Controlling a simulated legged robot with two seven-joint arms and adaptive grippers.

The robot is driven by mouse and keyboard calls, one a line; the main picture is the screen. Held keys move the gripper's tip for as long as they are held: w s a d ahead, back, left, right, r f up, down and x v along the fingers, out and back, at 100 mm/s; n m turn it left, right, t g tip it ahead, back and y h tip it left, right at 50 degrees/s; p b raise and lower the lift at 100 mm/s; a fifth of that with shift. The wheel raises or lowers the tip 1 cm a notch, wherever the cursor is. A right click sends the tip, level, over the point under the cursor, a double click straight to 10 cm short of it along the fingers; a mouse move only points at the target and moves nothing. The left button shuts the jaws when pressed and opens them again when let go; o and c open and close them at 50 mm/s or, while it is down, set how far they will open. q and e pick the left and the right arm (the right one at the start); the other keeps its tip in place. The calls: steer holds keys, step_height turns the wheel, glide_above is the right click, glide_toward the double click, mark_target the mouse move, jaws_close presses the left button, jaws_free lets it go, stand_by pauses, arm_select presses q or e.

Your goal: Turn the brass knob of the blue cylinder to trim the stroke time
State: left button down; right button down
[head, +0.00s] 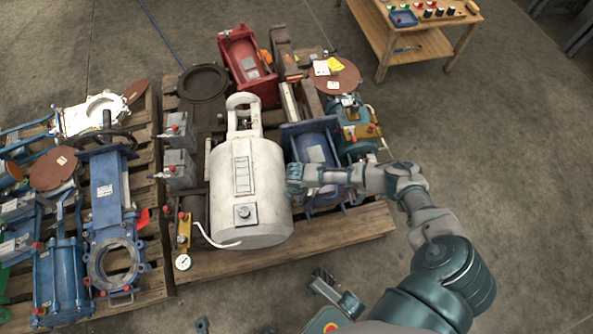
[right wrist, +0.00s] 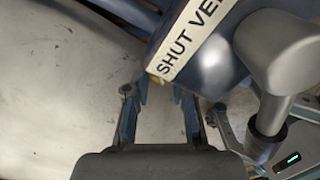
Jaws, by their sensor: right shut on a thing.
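The blue cylinder (head: 312,148) lies on the middle pallet, just right of a large white tank. In the right wrist view its blue end (right wrist: 205,55) carries a white label (right wrist: 185,42) reading "SHUT VE", cut off by the frame. A small brass-coloured bit of the knob (right wrist: 154,78) shows under the label's lower end, by my fingertips; the rest is hidden. My right gripper (right wrist: 161,93) has its two fingers a little apart, closed on the knob. In the head view the right wrist and gripper (head: 296,181) reach in between tank and cylinder.
The white tank (head: 262,185) stands close on the gripper's left. A blue-green unit with a brass block (head: 360,132) is to the right. A red actuator (head: 246,62) lies behind. Another loaded pallet is at left, a wooden table (head: 405,45) at the back. Floor at right is clear.

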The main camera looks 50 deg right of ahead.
steer(key=c, duration=1)
jaws_free()
step_height(320, 180, up, 12)
steer(key=shift+f, duration=0.1)
